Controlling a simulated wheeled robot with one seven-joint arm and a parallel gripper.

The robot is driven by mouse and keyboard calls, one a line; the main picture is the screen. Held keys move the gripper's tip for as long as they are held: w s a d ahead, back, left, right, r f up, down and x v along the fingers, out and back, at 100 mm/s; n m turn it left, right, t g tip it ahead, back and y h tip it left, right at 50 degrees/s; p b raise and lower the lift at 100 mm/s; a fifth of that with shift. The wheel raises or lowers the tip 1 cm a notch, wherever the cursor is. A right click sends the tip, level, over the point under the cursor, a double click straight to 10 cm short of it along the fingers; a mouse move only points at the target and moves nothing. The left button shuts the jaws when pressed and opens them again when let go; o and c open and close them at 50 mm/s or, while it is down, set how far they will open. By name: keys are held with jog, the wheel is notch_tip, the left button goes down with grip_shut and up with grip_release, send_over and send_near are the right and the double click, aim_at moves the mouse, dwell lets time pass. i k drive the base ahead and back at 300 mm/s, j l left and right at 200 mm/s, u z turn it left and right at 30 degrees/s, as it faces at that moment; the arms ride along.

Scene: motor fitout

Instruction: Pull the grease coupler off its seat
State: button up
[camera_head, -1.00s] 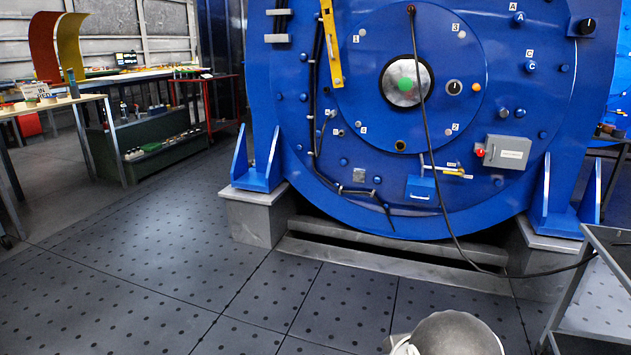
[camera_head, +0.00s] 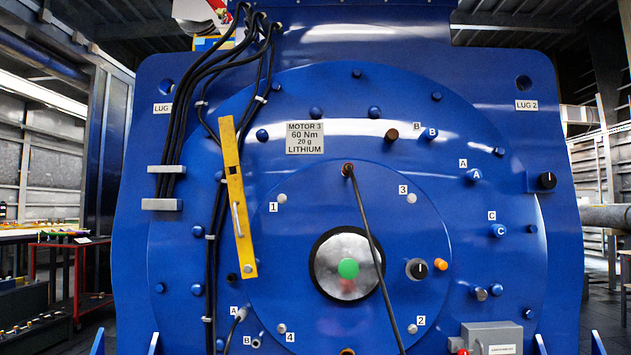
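A black hose (camera_head: 371,238) hangs down across the face of the big blue motor (camera_head: 480,130). Its upper end meets a small dark red fitting (camera_head: 347,169), which looks like the grease coupler on its seat. The fitting sits above the shiny round shaft end with a green centre (camera_head: 348,268). The hose runs in front of that shaft end and out of the bottom of the view. The seat behind the fitting is too small to make out. My gripper is not in view.
A yellow bar (camera_head: 236,195) hangs left of centre beside black cables (camera_head: 190,110). Several labelled blue plugs, a black knob (camera_head: 417,268) and an orange button (camera_head: 440,265) stand out on the right. A grey box (camera_head: 492,338) is at lower right.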

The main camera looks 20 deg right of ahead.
aim_at(344, 171)
jog(key=i, duration=0.65)
jog(key=i+j+z, duration=0.1)
jog(key=i, duration=0.5)
jog(key=i+j, duration=0.15)
jog(key=i, duration=0.5)
jog(key=z, duration=0.05)
